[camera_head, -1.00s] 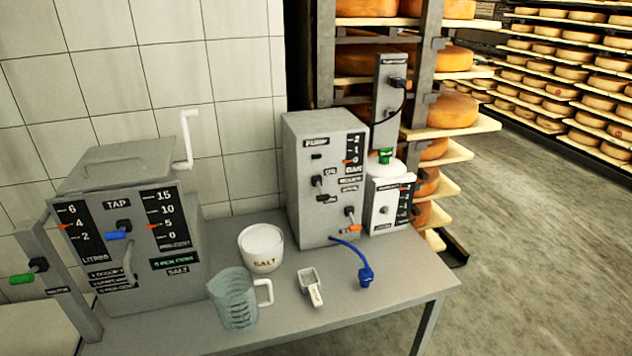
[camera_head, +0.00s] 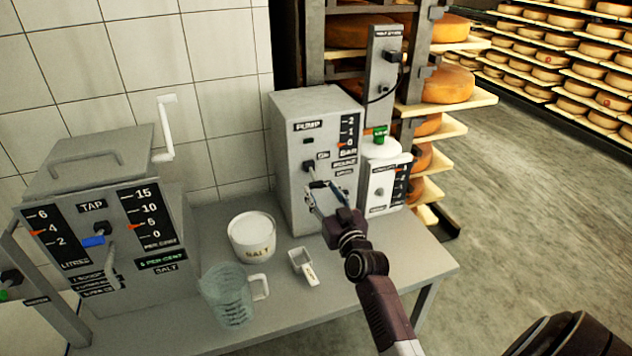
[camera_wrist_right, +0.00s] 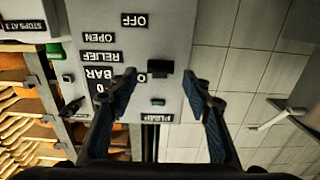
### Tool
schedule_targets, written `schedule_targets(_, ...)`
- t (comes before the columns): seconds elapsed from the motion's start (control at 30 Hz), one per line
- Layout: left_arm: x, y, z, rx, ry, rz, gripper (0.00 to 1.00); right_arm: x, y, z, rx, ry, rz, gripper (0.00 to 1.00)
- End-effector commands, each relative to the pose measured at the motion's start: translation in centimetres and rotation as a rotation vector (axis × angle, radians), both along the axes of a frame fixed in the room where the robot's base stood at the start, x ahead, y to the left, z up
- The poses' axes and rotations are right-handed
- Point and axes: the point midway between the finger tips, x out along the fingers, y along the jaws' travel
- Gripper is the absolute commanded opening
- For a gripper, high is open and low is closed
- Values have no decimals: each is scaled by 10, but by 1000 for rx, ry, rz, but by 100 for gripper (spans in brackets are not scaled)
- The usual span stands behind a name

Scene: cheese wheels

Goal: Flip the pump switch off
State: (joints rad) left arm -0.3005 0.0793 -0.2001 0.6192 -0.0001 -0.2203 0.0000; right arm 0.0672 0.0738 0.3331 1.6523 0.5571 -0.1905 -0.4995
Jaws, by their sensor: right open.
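The grey pump box (camera_head: 290,170) stands at the back right of the table, labelled PUMP. It also shows upside down in the wrist view (camera_wrist_right: 105,45). The dark pump switch (camera_head: 309,165) is on its front, beside the ON label. In the wrist view the switch (camera_wrist_right: 160,68) appears between my fingertips, beside the partly hidden ON label; the OFF label (camera_wrist_right: 134,19) is farther up the picture. My right gripper (camera_head: 327,187) is open and empty in front of the box, also in the wrist view (camera_wrist_right: 160,82). I cannot tell whether it touches the switch. My left gripper is out of view.
A salt tub (camera_head: 252,238), a clear jug (camera_head: 228,300) and a small scoop (camera_head: 303,266) stand on the table (camera_head: 390,270). The tap machine (camera_head: 105,205) is at left. A white container (camera_head: 382,188) stands right of the pump. Cheese shelves (camera_head: 445,97) are behind.

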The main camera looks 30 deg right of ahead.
Motion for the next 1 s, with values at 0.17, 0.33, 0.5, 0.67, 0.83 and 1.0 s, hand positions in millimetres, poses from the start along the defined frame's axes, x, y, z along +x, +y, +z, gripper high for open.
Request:
schedule_targets(0.17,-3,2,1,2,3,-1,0,27,-6,1,0,0,1,45)
schedule_targets(0.33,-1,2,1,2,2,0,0,41,-9,0,-2,1,1,45)
schedule_targets(0.5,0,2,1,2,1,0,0,45,-11,-1,-1,2,1,45)
schedule_targets(0.67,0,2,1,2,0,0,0,45,-10,-1,-1,2,1,45)
schedule_targets(0.83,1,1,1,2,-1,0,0,45,-10,-1,-1,2,1,28)
schedule_targets(1.0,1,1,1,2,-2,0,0,45,-10,-1,-1,2,1,10)
